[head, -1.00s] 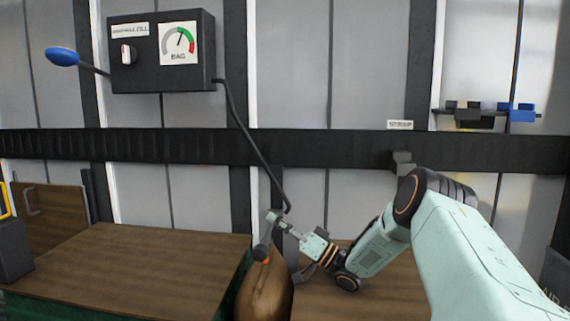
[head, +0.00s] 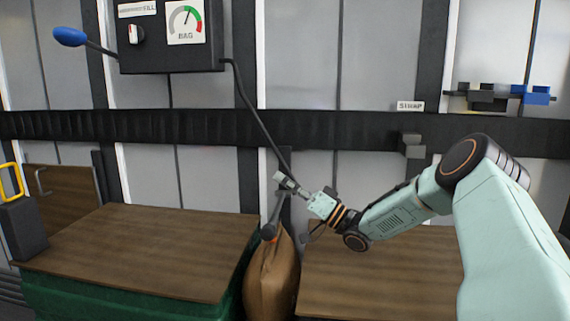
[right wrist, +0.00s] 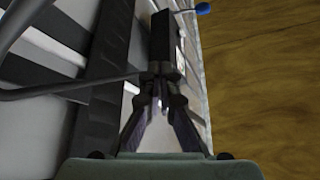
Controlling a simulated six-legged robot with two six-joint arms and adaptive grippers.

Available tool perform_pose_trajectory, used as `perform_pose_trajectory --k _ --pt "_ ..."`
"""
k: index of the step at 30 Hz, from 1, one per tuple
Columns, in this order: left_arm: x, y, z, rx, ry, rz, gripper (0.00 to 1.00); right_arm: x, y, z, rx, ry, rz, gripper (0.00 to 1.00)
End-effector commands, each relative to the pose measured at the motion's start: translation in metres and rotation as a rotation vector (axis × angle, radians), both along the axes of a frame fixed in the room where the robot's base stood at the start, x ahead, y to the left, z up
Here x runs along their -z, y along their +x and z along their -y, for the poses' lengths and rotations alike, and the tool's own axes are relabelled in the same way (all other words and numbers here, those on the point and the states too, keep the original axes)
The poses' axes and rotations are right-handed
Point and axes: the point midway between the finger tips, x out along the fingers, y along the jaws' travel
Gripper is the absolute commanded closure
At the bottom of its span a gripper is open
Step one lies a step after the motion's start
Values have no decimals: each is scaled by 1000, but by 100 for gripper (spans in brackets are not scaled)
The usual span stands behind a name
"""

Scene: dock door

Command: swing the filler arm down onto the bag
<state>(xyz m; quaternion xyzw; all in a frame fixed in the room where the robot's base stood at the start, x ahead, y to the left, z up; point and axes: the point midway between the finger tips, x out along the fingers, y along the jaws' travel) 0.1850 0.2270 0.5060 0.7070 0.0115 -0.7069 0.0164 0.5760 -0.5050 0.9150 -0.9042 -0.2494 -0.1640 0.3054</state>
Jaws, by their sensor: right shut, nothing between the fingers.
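The brown bag (head: 272,280) stands upright in the gap between two wooden tabletops. The grey filler arm (head: 276,212) slants down to an orange-marked end at the bag's top; whether that end touches the bag, I cannot tell. A dark hose (head: 256,112) runs from the wall box down to near its upper end. My right gripper (head: 290,183) is shut and empty by that upper end; contact is unclear. In the right wrist view its fingers (right wrist: 158,80) are closed together. The bag is not visible there. My left gripper is out of view.
The black control box (head: 172,38) carries a dial, a switch and a blue-knobbed lever (head: 69,37). Wooden tabletops lie left (head: 140,250) and right (head: 375,285) of the bag, their visible tops clear. A black rail (head: 180,130) crosses the wall behind.

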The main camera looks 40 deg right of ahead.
Motion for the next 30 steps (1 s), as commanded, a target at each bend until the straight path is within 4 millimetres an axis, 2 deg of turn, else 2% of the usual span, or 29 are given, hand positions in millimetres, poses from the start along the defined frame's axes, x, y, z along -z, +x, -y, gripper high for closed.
perform_pose_trajectory --k 6,12,30 --pt "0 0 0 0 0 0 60 -28 0 0 0 3 5 100" --pt "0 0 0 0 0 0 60 -42 0 0 -1 0 2 100" --pt "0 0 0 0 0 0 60 -45 0 0 0 0 0 100"
